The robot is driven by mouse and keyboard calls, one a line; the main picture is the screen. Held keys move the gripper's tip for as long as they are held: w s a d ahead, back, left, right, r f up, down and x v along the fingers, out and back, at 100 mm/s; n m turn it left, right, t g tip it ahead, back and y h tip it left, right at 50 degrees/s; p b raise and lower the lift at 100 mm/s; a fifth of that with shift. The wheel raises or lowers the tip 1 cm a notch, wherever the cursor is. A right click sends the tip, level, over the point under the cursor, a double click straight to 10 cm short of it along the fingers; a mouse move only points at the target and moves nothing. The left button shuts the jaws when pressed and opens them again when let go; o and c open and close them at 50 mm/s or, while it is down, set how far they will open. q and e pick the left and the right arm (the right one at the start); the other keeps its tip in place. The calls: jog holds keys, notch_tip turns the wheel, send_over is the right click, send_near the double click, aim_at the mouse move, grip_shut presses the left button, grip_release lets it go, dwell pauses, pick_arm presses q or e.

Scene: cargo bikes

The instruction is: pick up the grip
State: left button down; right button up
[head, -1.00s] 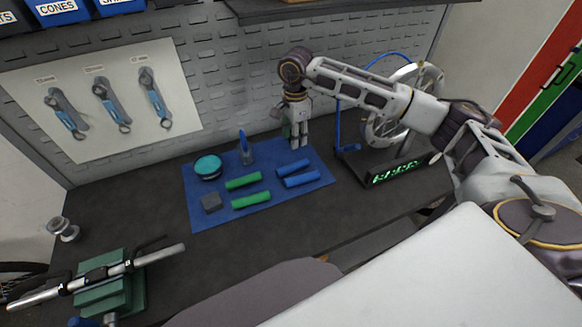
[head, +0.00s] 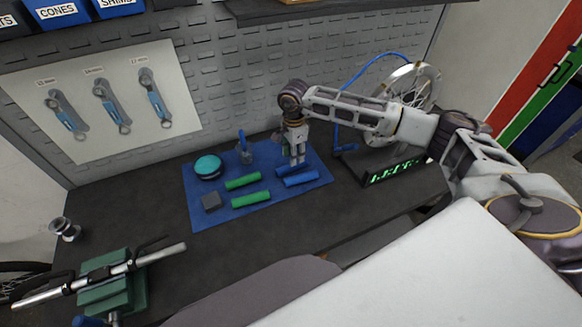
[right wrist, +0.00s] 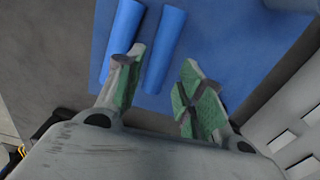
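Two blue grips lie side by side on the blue mat (head: 225,215): a far one (head: 283,171) and a near one (head: 301,180). Two green grips, a far one (head: 243,181) and a near one (head: 251,199), lie to their left. My right gripper (head: 297,163) points down over the blue grips and partly hides the far one. In the right wrist view its fingers (right wrist: 162,82) are apart with nothing between them; the two blue grips (right wrist: 122,40) (right wrist: 165,48) lie beyond, toward the left finger. My left gripper is out of view.
A teal round tin (head: 207,167), a grey block (head: 211,202) and a blue-tipped tool (head: 244,150) share the mat. A wheel stand (head: 385,165) is to the right. A green vise (head: 112,290) holds a handlebar (head: 45,292) at front left. The bench between is clear.

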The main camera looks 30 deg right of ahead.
jog(key=shift+f, duration=0.2)
jog(key=shift+d+f+p, duration=0.15)
jog(key=shift+f+p, duration=0.2)
jog(key=shift+f, duration=0.4)
jog(key=shift+d+f+p, duration=0.1)
jog(key=shift+f+p, duration=0.35)
jog(key=shift+f, duration=1.35)
jog(key=c, duration=0.8)
jog(key=shift+r, duration=0.15)
jog(key=shift+r+b, duration=0.9)
jog(key=shift+r, duration=3.95)
